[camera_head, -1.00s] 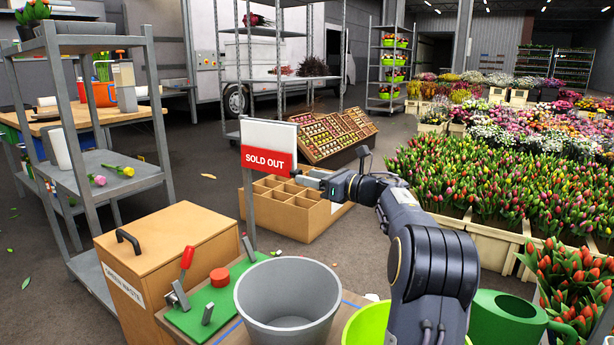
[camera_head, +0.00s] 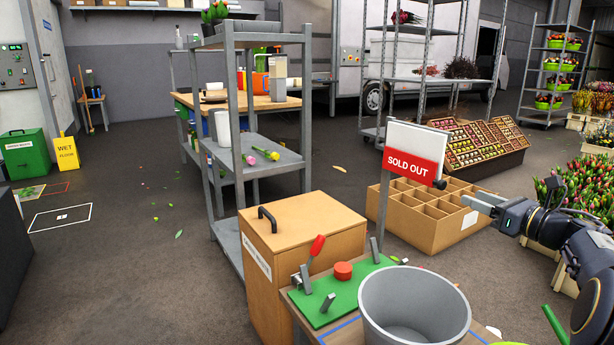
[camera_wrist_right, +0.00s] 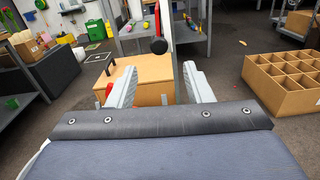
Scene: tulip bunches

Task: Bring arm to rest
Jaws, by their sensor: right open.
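My right arm (camera_head: 590,255) comes in from the right edge in the head view. Its gripper (camera_head: 478,205) points left, in front of the divided cardboard box and to the right of the SOLD OUT sign (camera_head: 414,165). In the right wrist view the two pale fingers (camera_wrist_right: 160,88) stand apart with nothing held between them. Beyond them that view shows the wooden waste box (camera_wrist_right: 140,70). My left gripper is in neither view.
A grey bucket (camera_head: 412,305) and a green board with a red-handled lever (camera_head: 335,288) stand in front. The wooden waste box (camera_head: 300,235) and grey shelf (camera_head: 262,165) are left of them. The divided box (camera_head: 410,218) is behind the sign. Open floor lies left.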

